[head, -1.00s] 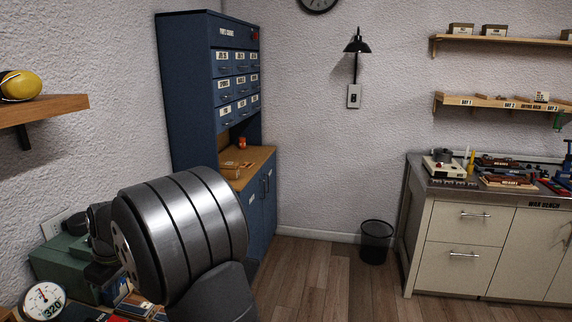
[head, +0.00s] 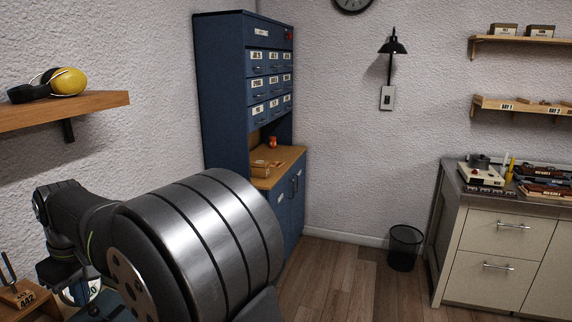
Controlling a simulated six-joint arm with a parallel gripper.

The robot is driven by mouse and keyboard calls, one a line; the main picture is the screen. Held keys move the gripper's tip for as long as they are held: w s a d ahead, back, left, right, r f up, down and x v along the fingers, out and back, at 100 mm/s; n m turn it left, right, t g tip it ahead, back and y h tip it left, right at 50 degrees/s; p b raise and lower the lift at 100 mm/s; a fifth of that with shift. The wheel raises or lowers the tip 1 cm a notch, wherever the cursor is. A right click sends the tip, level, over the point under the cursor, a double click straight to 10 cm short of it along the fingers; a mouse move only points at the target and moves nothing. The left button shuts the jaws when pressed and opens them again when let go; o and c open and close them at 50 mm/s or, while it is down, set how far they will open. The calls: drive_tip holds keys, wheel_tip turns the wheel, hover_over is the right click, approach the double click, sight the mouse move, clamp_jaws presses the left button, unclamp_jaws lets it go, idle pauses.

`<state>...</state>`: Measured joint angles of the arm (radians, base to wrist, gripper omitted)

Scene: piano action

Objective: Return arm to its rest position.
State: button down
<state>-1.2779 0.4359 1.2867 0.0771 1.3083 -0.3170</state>
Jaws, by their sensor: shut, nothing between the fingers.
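My arm fills the lower left of the head view. A large ribbed metal link of mine is in front, and my dark wrist is behind it at the left. My gripper (head: 62,272) is the small dark part below the wrist, pointing down. It is shut and holds nothing. Its fingertips are hard to make out against the things behind. It is left of and below the blue cabinet (head: 222,95), well apart from it.
A wooden shelf (head: 100,107) with yellow ear defenders (head: 68,82) is on the left wall above my wrist. A small wooden block marked 442 (head: 22,297) is at lower left. A black bin (head: 404,248) and a workbench (head: 490,245) stand right. Floor between is clear.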

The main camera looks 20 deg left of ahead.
drive_tip(key=s+d+r+h, duration=0.1)
drive_tip(key=s+r, duration=0.2)
drive_tip(key=s, duration=1.4)
wheel_tip(320, 180, down, 8)
drive_tip(key=shift+s+d+r+h, duration=0.2)
drive_tip(key=shift+s+h, duration=0.05)
drive_tip(key=shift+h, duration=0.05)
drive_tip(key=c, duration=2.2)
unclamp_jaws()
